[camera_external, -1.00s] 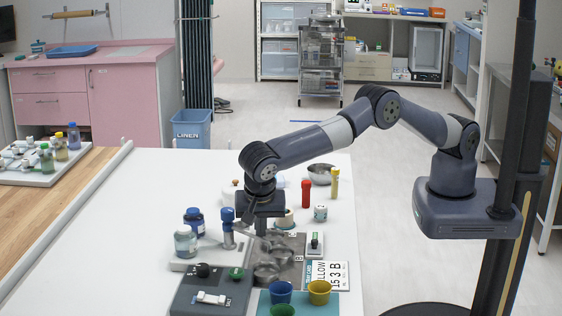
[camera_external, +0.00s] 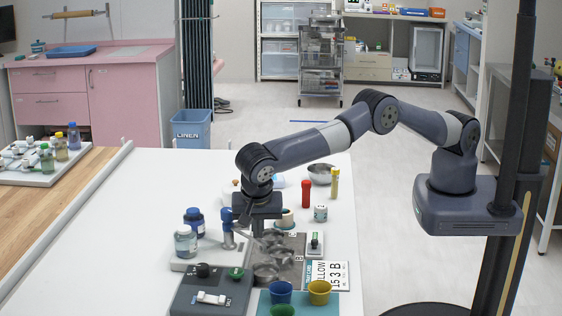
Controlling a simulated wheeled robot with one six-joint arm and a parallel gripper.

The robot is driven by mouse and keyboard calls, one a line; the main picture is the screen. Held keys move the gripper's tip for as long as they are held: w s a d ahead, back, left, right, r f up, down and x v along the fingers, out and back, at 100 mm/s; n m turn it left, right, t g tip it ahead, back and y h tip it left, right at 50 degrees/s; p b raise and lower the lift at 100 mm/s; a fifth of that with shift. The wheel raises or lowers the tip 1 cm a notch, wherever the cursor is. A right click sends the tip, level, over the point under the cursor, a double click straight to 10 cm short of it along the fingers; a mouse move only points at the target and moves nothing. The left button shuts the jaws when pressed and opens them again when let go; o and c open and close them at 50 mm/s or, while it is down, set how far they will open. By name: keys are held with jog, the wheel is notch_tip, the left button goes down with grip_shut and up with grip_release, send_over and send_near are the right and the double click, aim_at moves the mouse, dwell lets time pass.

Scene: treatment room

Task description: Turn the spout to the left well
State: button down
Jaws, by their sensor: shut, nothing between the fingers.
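A small tap with a blue top and grey post (camera_external: 228,238) stands on a white base at the left of a grey metal basin plate (camera_external: 292,243). Rounded wells (camera_external: 265,271) show in the plate, partly covered. My gripper (camera_external: 259,232) points down just right of the blue top, low over the plate's far left edge. It is shut with nothing held. The spout is small and partly hidden by my gripper; I cannot tell exactly which well it points at, or whether my fingers touch it.
Blue-capped bottles (camera_external: 186,241) stand left of the tap. Blue and yellow cups (camera_external: 319,291) are at front right. A red bottle (camera_external: 306,193) and metal bowl (camera_external: 320,173) stand behind. The table's left side is clear.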

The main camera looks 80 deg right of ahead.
notch_tip(320, 180, up, 10)
jog(key=b, duration=0.1)
jog(key=shift+s+b, duration=0.15)
jog(key=shift+b, duration=0.15)
dwell(0.8)
jog(key=shift+d+r, duration=0.1)
jog(key=shift+d, duration=0.05)
notch_tip(320, 180, down, 10)
jog(key=s+d+b, duration=0.1)
jog(key=shift+s+d+r, duration=0.2)
jog(key=shift+d, duration=0.1)
dwell(0.8)
